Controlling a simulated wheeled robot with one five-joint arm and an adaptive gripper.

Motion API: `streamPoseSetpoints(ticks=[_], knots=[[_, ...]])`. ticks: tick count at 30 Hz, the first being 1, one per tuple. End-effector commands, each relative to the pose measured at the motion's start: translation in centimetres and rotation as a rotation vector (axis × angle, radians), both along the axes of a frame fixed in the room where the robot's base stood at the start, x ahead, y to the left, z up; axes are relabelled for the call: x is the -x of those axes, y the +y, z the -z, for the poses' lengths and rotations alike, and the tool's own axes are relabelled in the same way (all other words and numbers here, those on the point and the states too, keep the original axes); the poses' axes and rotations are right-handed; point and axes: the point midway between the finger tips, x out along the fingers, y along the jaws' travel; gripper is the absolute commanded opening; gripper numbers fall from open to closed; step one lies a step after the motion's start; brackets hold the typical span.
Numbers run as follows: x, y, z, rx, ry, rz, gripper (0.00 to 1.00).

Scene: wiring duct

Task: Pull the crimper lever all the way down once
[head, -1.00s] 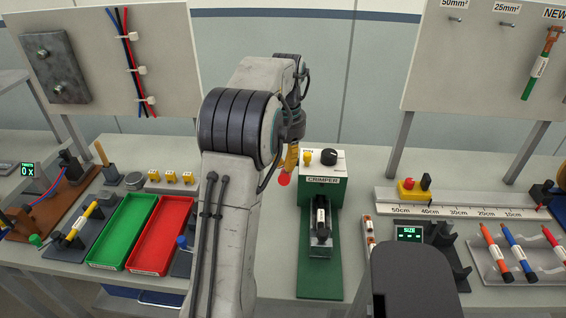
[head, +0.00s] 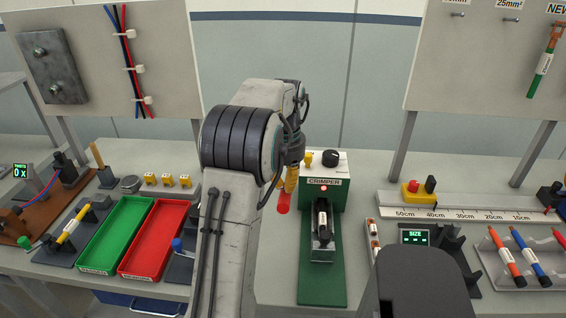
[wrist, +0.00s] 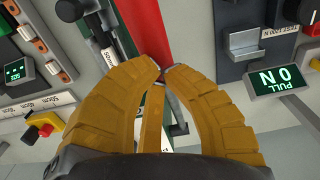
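The green crimper (head: 330,200) stands at the bench's middle, on a green base, with a black-and-white labelled piece (head: 322,222) in its front holder. Its lever has a red handle (head: 283,205), seen just left of the crimper body and below my gripper's yellow fingers (head: 291,180). In the wrist view the red handle (wrist: 150,32) runs down from the top edge to my fingertips (wrist: 162,75). The fingers are closed together around its near end. The lever's pivot is hidden behind my arm. A red light (head: 323,188) shows on the crimper front.
A green tray (head: 84,262) and a red tray (head: 127,268) lie left of my arm. A SIZE display (head: 415,236) and a ruler rail (head: 470,213) are to the right. A PULL display (wrist: 277,82) shows in the wrist view.

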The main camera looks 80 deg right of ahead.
Motion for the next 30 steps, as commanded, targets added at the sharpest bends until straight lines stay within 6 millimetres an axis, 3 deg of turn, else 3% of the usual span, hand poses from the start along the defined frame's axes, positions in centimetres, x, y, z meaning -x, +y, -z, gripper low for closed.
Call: streamPoseSetpoints(ticks=[30], knots=[[0.0,0.0,7.5,-0.002,0.000,-0.001,0.00]])
